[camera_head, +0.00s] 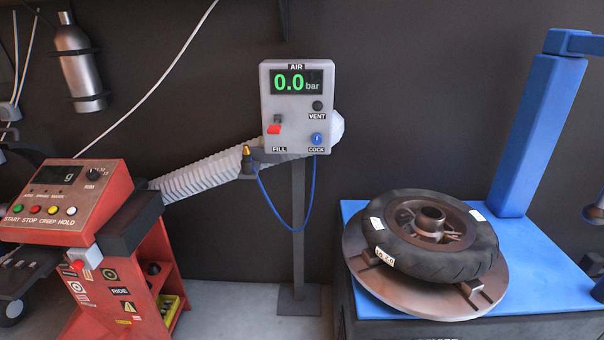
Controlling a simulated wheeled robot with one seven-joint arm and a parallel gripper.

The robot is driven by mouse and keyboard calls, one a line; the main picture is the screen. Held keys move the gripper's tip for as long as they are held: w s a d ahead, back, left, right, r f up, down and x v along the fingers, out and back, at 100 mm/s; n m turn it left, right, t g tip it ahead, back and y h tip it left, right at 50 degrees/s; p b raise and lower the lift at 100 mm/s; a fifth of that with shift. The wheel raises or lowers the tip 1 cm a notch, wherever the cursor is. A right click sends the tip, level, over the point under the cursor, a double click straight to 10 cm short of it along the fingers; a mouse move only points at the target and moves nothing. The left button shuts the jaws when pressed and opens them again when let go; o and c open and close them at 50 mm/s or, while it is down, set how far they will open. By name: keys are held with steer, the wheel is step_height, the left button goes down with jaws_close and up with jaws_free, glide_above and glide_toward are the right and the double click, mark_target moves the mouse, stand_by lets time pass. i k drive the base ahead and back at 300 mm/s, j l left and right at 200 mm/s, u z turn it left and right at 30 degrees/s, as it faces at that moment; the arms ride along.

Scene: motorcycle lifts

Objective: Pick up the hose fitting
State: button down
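The hose fitting (246,153) is a small brass-coloured piece, upright in a dark holder (247,174) left of the air station. A thin blue hose (293,229) runs from near it, loops down and rises to the air station. The grey air station (298,134) stands on a dark post and reads 0.0 bar. It has a red FILL switch, a VENT button and a blue COCK knob. I do not see my gripper in this view.
A red control console (83,187) stands at left, with a white ribbed duct (205,178) behind the fitting. At right a tyre (431,259) lies on a round turntable beside a blue column (541,135). Floor shows between them.

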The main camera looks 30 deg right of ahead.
mark_target(247, 154)
steer(key=i+j+z, duration=0.1)
steer(key=i+j, duration=0.25)
steer(key=i+j+z, duration=0.1)
steer(key=i+j, duration=0.25)
steer(key=i+j+z, duration=0.1)
steer(key=i+j, duration=0.25)
steer(key=j, duration=0.2)
steer(key=i+j+z, duration=0.1)
steer(key=i+j, duration=0.25)
steer(key=i+j+z, duration=0.1)
steer(key=i+j, duration=0.2)
steer(key=j, duration=0.3)
